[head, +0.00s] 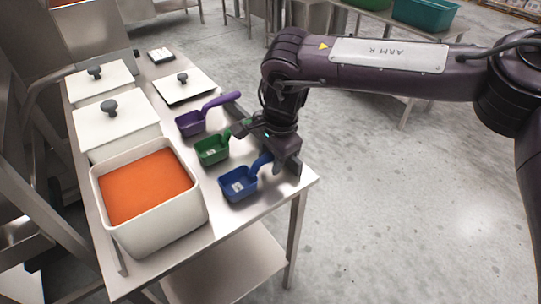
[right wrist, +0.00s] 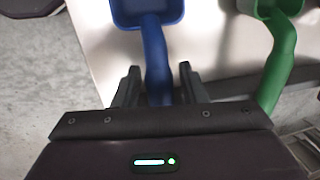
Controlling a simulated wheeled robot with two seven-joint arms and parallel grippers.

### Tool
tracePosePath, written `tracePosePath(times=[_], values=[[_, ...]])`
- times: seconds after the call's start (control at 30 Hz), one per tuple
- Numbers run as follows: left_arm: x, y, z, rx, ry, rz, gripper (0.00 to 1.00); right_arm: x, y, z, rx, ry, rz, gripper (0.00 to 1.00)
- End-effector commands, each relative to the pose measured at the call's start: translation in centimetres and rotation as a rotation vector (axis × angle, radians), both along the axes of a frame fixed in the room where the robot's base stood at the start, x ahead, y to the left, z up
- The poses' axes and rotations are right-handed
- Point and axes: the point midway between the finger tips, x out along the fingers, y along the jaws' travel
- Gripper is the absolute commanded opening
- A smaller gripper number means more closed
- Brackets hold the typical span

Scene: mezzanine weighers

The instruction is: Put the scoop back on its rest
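Three scoops lie in a row on the steel table (head: 226,222): a purple scoop (head: 191,123), a green scoop (head: 212,150) and a blue scoop (head: 238,184). My right gripper (head: 279,163) is over the blue scoop's handle. In the right wrist view the blue handle (right wrist: 157,58) runs between the two fingers of my right gripper (right wrist: 159,84), with a gap on each side. The green scoop's handle (right wrist: 279,62) is to the right there, apart from the fingers. I cannot make out a scoop rest for certain. My left gripper is out of view.
An open white tub (head: 181,216) of orange contents stands left of the scoops. Lidded white bins (head: 117,132) and a flat white lid (head: 184,86) stand behind it. The floor right of the table is clear. Another table with green tubs (head: 425,14) stands far back.

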Motion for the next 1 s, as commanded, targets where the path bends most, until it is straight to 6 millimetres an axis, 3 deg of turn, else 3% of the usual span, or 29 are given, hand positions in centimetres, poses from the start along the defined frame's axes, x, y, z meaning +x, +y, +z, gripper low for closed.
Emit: tracePosePath(times=[0.3,0.43,0.8,1.0], values=[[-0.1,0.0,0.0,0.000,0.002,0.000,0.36,0.0,0.0,0.1,0.000,0.000,0.000,0.44],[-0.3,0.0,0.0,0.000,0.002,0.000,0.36,0.0,-0.1,1.1,0.002,-0.002,0.000,0.44],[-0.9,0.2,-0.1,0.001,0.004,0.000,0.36,-0.8,-1.1,8.4,0.003,-0.004,0.001,0.44],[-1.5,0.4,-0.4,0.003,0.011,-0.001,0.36,-1.2,-1.5,11.3,0.002,-0.002,0.000,0.44]])
